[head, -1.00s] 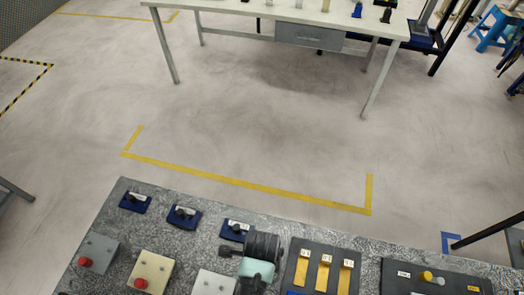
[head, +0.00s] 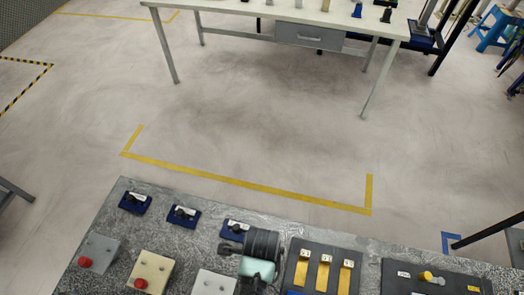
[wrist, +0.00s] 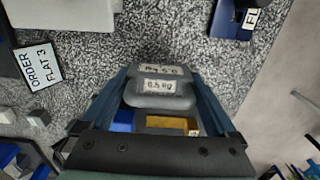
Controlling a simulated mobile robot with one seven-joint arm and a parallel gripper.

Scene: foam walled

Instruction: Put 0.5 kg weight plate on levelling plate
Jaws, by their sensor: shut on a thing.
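In the wrist view my gripper (wrist: 160,84) has its two blue fingers on either side of a grey block labelled 0.5 kg (wrist: 165,100), the weight plate, and is shut on it. A second label shows on a grey surface just beyond it; I cannot tell if that is the same piece. In the head view my gripper (head: 256,284) is at the lower edge, its fingertips and the weight plate hidden by my arm. No label naming a levelling plate is readable, so I cannot tell which piece it is.
Blue units with dark knobs (head: 135,202) line the far edge of the speckled bench (head: 90,228). Boxes with red buttons (head: 98,252) stand at left. A dark tray with yellow strips (head: 308,248) and a black panel (head: 400,285) lie right of my arm.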

